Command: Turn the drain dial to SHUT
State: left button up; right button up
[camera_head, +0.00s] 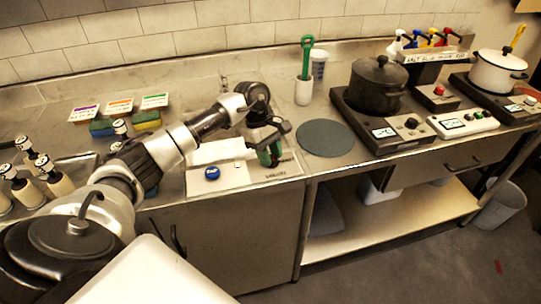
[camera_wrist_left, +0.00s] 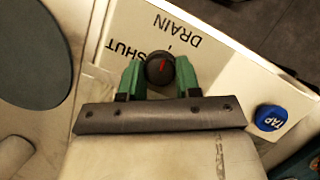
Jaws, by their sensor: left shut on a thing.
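The drain dial (camera_wrist_left: 160,69) is a small black knob with a red mark, on a white panel (camera_wrist_left: 225,62) printed DRAIN and SHUT. My left gripper (camera_wrist_left: 160,78) is shut on the dial, one green finger on each side of it. The red mark runs along the knob's top face; which word it points at I cannot tell for sure. In the head view my left gripper (camera_head: 270,152) reaches down at the right end of the panel (camera_head: 228,182) and hides the dial there. My right gripper is not in view.
A blue TAP button (camera_head: 212,172) sits on the same panel, left of my gripper. A round grey mat (camera_head: 325,138) lies to the right. A black pot (camera_head: 377,86) stands on a hob beyond it. A white holder with a green-handled tool (camera_head: 304,90) stands behind.

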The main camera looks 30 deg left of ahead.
pick_arm(q)
jog(key=n, duration=0.1)
jog(key=n+t+b, duration=0.1)
jog(key=shift+s+a+f+n, duration=0.1)
jog(key=shift+f+n, duration=0.05)
jog(key=shift+n, duration=0.15)
jog(key=n+t+b, duration=0.1)
jog(key=n, duration=0.1)
jog(key=n+b, duration=0.1)
jog(key=n, duration=0.1)
jog(key=shift+n+t+y, duration=0.3)
jog(key=shift+t, duration=0.1)
jog(key=n+t+y+b, duration=0.1)
jog(key=n+b, duration=0.1)
jog(key=n, duration=0.2)
jog(key=shift+s, duration=0.15)
jog(key=shift+d+n+t+y+b, duration=0.15)
jog(key=shift+n+t+y+b, duration=0.3)
jog(key=shift+n, duration=0.8)
jog(key=shift+d+n+t+y+b, duration=0.1)
jog(key=shift+n+t+y+b, duration=0.3)
jog(key=shift+n, duration=0.85)
jog(key=shift+r, duration=0.2)
jog(key=o, duration=0.9)
jog(key=shift+g, duration=0.25)
jog(key=shift+o, duration=0.2)
jog(key=v, duration=1.1)
jog(key=shift+b, duration=0.4)
